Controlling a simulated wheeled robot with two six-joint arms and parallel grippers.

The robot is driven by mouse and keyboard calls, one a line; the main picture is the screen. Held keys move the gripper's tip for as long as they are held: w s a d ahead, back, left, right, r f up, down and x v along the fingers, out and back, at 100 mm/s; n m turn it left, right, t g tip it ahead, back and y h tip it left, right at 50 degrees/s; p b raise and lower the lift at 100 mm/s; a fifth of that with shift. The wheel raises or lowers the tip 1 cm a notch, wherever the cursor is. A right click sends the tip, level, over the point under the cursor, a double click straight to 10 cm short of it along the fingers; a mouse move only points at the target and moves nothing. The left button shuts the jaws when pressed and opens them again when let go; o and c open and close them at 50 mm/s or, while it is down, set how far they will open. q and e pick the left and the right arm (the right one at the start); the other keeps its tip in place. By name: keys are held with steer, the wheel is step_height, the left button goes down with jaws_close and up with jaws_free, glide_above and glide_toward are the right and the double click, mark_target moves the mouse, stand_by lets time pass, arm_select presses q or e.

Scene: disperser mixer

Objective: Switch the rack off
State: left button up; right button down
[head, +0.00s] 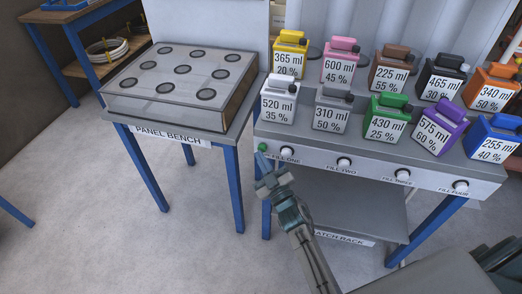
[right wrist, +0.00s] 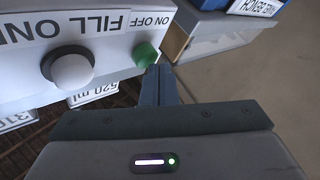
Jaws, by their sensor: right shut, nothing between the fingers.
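The batch rack (head: 465,163) is a grey bench with a white front strip and blue legs. At the left end of the strip is a small green button (head: 262,147). In the right wrist view the green button (right wrist: 146,54) sits beside the words ON OFF, next to the white FILL ONE knob (right wrist: 72,69). My right gripper (head: 262,162) is shut and empty, its tips just in front of the green button. In the right wrist view its fingers (right wrist: 158,76) end close beside the button; I cannot tell whether they touch. My left gripper is not in view.
Several coloured, labelled jugs stand on the rack, such as a green one (head: 386,118). More white knobs (head: 344,164) line the strip. The panel bench (head: 216,133) with a holed box (head: 182,76) stands to the left, across a narrow gap. A lower shelf (head: 350,215) lies beneath.

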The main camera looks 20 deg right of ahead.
steer(key=s+a, duration=0.1)
steer(key=s+a+p, duration=0.1)
steer(key=s, duration=0.1)
steer(key=s+a+p, duration=0.1)
steer(key=s, duration=0.1)
steer(key=shift+a, duration=0.15)
steer(key=shift+w, duration=0.1)
stand_by(0.4)
